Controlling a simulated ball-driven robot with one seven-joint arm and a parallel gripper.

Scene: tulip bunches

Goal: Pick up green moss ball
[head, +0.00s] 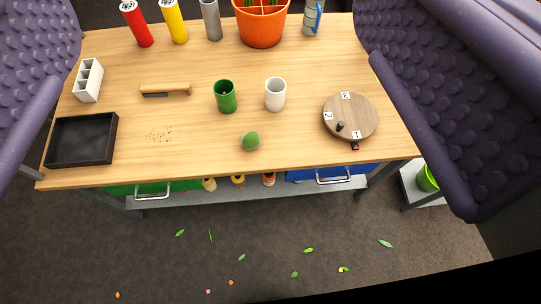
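The green moss ball (250,140) sits on the wooden table (210,152) near its front edge, around the middle. A pale rim shows around the ball's lower edge; I cannot tell whether it is a small dish. Nothing covers the ball. My gripper does not show in the head view, so its state and distance from the ball cannot be seen.
Behind the ball stand a green cup (225,97) and a white cup (275,94). A round wooden board (350,119) lies right, a black tray (83,162) left. Purple padded seats (450,110) flank the table. The floor (260,225) in front is open, with scattered leaves.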

